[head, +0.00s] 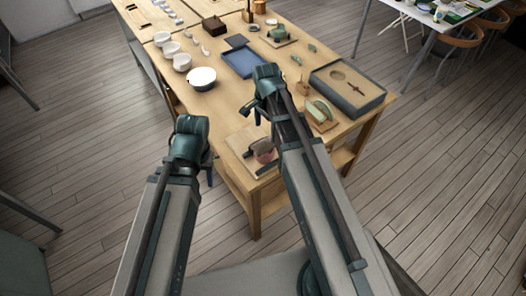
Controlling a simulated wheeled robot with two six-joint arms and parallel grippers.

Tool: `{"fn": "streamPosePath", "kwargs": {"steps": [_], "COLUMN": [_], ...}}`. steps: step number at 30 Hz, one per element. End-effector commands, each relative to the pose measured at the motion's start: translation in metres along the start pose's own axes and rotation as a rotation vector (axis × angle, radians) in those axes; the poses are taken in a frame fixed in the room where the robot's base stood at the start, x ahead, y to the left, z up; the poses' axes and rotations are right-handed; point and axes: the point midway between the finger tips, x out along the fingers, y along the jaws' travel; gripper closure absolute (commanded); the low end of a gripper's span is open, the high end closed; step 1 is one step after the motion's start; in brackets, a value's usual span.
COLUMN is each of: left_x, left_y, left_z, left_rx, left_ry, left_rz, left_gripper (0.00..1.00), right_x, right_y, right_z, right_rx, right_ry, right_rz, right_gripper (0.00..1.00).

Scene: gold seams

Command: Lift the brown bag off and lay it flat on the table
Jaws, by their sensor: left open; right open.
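A dull grey-brown shape (241,147), possibly the brown bag, lies on a light board at the near end of the wooden table (222,108), touching or beside a pinkish round thing (264,152). It is small, and my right arm partly covers this area, so I cannot tell what it rests on. My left gripper (207,170) is open and empty, hanging off the table's near left edge, apart from the shape. My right gripper (256,109) is open and empty over the table, beyond the shape.
A white bowl (201,78), a blue tray (244,63) and a dark-rimmed tray (377,103) stand farther back. A green item (320,112) sits on a small board right of my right arm. Bare tabletop lies left of my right gripper.

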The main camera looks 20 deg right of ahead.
Motion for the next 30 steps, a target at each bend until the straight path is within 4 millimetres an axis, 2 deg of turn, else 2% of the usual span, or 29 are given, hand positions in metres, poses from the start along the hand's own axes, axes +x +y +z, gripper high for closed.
{"fn": "streamPosePath", "kwargs": {"steps": [1,3,14,27,30], "left_x": [0.015,0.023,0.03,0.078,0.081], "left_y": [0.002,0.002,0.003,0.007,0.008], "left_z": [-0.001,-0.001,-0.002,-0.005,-0.005], "left_rx": [0.0,-0.001,-0.001,-0.002,-0.002], "left_ry": [0.0,0.0,0.0,0.0,0.0], "left_rz": [0.0,0.0,0.0,0.0,0.0], "left_gripper": [0.5,0.5,0.5,0.5,0.5], "right_x": [0.015,0.023,0.03,0.078,0.082], "right_y": [0.0,0.0,-0.001,-0.006,-0.006], "right_z": [0.0,0.0,0.001,0.006,0.006], "right_rx": [0.0,0.0,0.0,0.0,0.0], "right_ry": [0.0,0.0,0.0,0.0,0.0], "right_rz": [0.0,0.0,0.0,0.0,0.0], "right_gripper": [0.0,0.0,0.0,0.0,0.0]}}
